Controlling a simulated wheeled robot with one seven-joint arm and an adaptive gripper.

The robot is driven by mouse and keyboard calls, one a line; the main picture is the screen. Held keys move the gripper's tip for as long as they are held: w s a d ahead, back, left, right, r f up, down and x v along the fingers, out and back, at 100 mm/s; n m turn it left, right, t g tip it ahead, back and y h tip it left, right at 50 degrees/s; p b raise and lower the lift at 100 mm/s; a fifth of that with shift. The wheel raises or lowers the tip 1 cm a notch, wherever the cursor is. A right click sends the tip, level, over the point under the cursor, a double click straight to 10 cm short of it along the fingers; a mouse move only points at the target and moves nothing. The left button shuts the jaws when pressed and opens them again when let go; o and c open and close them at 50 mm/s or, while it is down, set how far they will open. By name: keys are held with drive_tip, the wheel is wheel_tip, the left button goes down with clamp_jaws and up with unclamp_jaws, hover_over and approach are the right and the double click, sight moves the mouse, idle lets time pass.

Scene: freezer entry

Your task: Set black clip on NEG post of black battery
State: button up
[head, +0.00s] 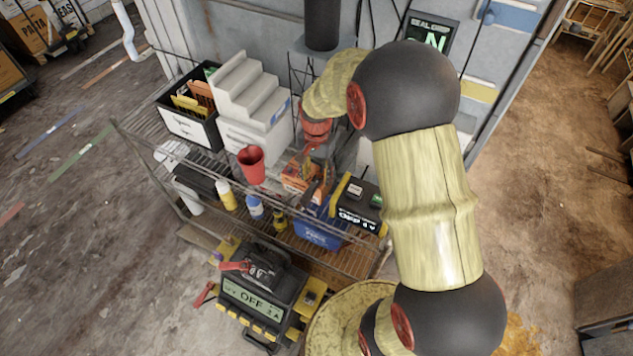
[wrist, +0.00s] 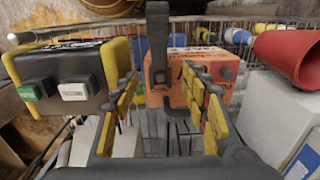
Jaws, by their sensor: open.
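My gripper (head: 322,150) hangs over the wire shelf, partly hidden by my arm in the head view. In the wrist view my gripper (wrist: 160,105) has its two yellow-padded fingers spread apart, with nothing held between them. An orange box (wrist: 182,65) stands beyond the fingers; it also shows in the head view (head: 300,172). A dark bulky object (head: 268,262), possibly the black battery, is below the shelf's front edge, above a unit reading OFF (head: 250,299). A red clip-like handle (head: 235,266) lies at its left. I cannot make out the black clip or the NEG post.
The wire shelf (head: 140,128) is crowded. A red cup (head: 251,165), a white stepped organizer (head: 250,95) and a black file box (head: 188,125) stand left of my gripper. A black-and-yellow box (head: 358,200) is to the right. Open floor (head: 70,240) lies at left.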

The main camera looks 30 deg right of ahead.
wheel_tip(320, 180, down, 2)
drive_tip(key=shift+f, duration=0.15)
drive_tip(key=c, duration=0.3)
drive_tip(key=c, duration=0.7)
clamp_jaws()
